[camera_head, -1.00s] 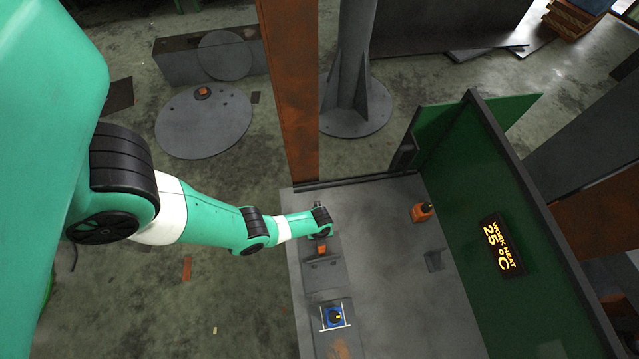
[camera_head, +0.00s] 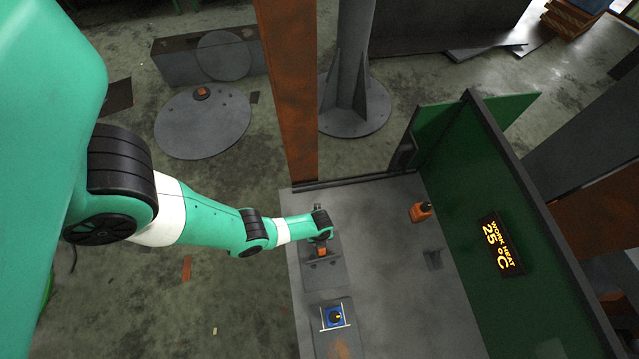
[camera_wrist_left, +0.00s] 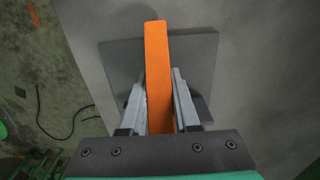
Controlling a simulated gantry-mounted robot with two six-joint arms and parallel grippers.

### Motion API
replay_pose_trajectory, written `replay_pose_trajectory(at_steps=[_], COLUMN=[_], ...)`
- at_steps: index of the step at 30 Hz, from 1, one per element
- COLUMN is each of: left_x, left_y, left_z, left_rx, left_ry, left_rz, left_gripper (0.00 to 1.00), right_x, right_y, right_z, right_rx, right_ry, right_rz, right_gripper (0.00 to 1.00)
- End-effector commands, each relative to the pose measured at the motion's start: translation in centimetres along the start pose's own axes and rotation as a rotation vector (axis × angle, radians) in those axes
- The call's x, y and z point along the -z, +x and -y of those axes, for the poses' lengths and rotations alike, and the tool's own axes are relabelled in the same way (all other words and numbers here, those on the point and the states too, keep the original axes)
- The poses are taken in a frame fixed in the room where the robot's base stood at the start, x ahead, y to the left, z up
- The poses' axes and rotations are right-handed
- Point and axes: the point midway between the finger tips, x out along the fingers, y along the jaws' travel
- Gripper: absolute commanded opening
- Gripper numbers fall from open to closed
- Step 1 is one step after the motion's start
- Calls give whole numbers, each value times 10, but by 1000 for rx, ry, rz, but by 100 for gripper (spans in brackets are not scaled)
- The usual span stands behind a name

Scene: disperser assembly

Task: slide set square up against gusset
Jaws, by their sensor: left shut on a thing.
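An orange bar, which I take to be the set square (camera_wrist_left: 157,75), stands between the fingers of my left gripper (camera_wrist_left: 158,105) in the left wrist view. The fingers are shut on it. In the head view the set square (camera_head: 321,252) shows as a small orange piece just below the gripper (camera_head: 321,241). It is over a dark grey plate (camera_wrist_left: 196,58) on the table. A small dark piece at the set square's lower side may be the gusset (camera_head: 324,262); I cannot tell whether they touch. My right gripper is not in view.
A blue device with white bars (camera_head: 335,317) sits on a second plate towards the front. An orange and black item (camera_head: 420,212) and a small dark bracket (camera_head: 433,261) stand to the right. A green wall (camera_head: 500,200) bounds the table's right side. The middle of the table (camera_head: 380,265) is clear.

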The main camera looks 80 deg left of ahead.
Motion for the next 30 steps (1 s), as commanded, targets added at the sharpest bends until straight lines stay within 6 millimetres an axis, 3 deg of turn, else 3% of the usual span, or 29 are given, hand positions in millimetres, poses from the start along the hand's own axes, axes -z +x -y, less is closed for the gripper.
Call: replay_pose_trajectory(at_steps=[15,16,21,30], left_x=[7,7,7,6], left_y=[0,0,0,-1], left_z=[0,0,0,0], left_rx=[-1,-1,-1,0], left_ry=[1,1,1,1], left_rz=[-1,-1,0,0], left_gripper=[0,32,62,65], right_x=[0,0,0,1], right_y=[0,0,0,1], right_z=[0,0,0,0], right_rx=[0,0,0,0], right_ry=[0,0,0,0], right_rz=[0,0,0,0], right_gripper=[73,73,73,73])
